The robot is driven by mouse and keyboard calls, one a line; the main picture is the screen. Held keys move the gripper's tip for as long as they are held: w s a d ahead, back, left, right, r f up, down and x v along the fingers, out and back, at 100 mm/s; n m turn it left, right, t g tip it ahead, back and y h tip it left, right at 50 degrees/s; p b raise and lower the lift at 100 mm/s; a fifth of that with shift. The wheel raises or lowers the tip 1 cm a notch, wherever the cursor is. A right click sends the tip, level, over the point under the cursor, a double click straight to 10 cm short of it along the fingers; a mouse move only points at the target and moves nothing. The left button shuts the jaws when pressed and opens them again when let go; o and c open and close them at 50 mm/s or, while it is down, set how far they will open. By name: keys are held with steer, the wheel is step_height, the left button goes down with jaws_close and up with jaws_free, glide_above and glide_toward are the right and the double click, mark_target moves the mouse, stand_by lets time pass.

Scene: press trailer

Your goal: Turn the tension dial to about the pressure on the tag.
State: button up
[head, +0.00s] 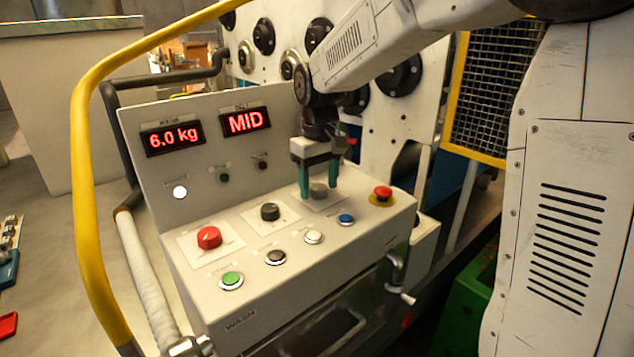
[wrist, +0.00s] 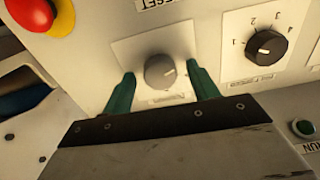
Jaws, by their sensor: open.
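A grey dial (head: 318,190) sits on a pale plate at the right of the console's top. It also shows in the wrist view (wrist: 160,71), where its label is too blurred to read. My gripper (head: 319,178) is open above it, with a green finger on each side of the dial. In the wrist view the fingers (wrist: 163,84) stand apart from the dial, with gaps on both sides. The left display (head: 173,138) reads 6.0 kg and the right display (head: 245,122) reads MID. I cannot make out a pressure tag.
A black dial (head: 269,212) with numbers and a red dial (head: 209,238) are left of the grey one. A red mushroom button (head: 382,194) on yellow is close by on the right. Several push buttons line the front. A yellow rail (head: 84,190) curves at the left.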

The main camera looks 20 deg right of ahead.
mark_target(319, 187)
steer(key=c, duration=1)
steer(key=shift+m, duration=2)
steer(key=o, duration=1)
steer(key=shift+r, duration=0.1)
step_height(319, 187, up, 8)
steer(key=shift+f, duration=0.2)
